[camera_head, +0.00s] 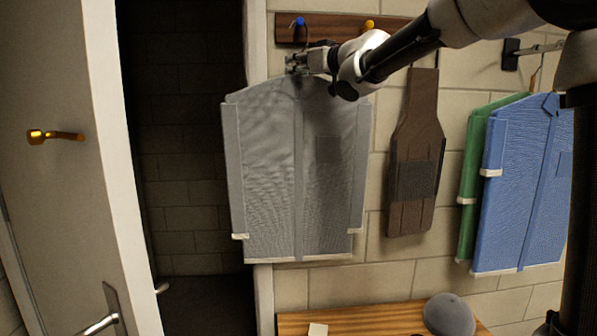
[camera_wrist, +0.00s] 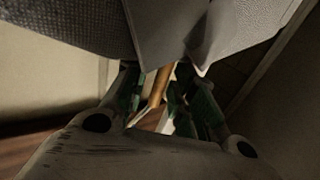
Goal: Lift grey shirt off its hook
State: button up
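The grey shirt (camera_head: 275,170) hangs flat against the wall below a dark wooden hook board (camera_head: 335,29). A blue-tipped hook (camera_head: 298,24) sits above its collar. My gripper (camera_head: 296,63) is at the collar, just below the blue-tipped hook. In the wrist view my gripper (camera_wrist: 160,95) has its green-padded fingers apart, with a tan rod (camera_wrist: 158,85) between them. The rod looks like part of a hanger, and I cannot tell if the fingers touch it. The grey shirt fabric (camera_wrist: 175,30) fills the top of the wrist view. My gripper hides the hanging point.
A brown apron-like garment (camera_head: 415,165) hangs to the right. Blue (camera_head: 525,190) and green (camera_head: 475,175) shirts hang on a wall arm (camera_head: 530,50). A wooden bench (camera_head: 365,320) with a grey cap (camera_head: 449,315) is below. A white door (camera_head: 75,200) stands open at left.

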grip_shut()
jog(key=shift+r, duration=0.15)
jog(key=shift+r, duration=1.65)
jog(key=r+v, duration=0.3)
jog(key=v, duration=1.5)
jog(key=shift+s, duration=0.1)
